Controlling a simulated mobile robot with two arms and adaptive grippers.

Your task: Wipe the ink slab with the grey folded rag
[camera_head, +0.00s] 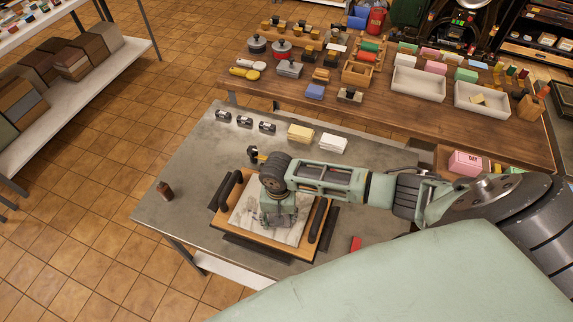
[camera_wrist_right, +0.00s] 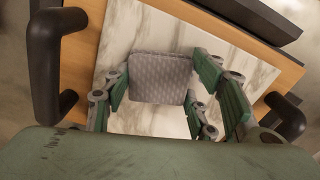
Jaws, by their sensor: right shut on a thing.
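The ink slab (camera_head: 247,207) is a white veined plate in a wooden tray (camera_head: 313,207) with black handles, on the grey metal table. It also shows in the right wrist view (camera_wrist_right: 240,70). My right gripper (camera_head: 278,217) points down over the slab. In the right wrist view, the right gripper (camera_wrist_right: 160,88) has its green fingers on either side of the grey folded rag (camera_wrist_right: 160,72), shut on it. The rag lies over the slab; I cannot tell whether it touches. My left gripper is not in view.
A yellow cloth stack (camera_head: 300,132) and a white cloth stack (camera_head: 333,144) lie behind the tray. A brown bottle (camera_head: 165,190) stands at the table's left, with bare table around it. A red item (camera_head: 355,243) lies right of the tray. A crowded wooden bench (camera_head: 420,120) stands behind.

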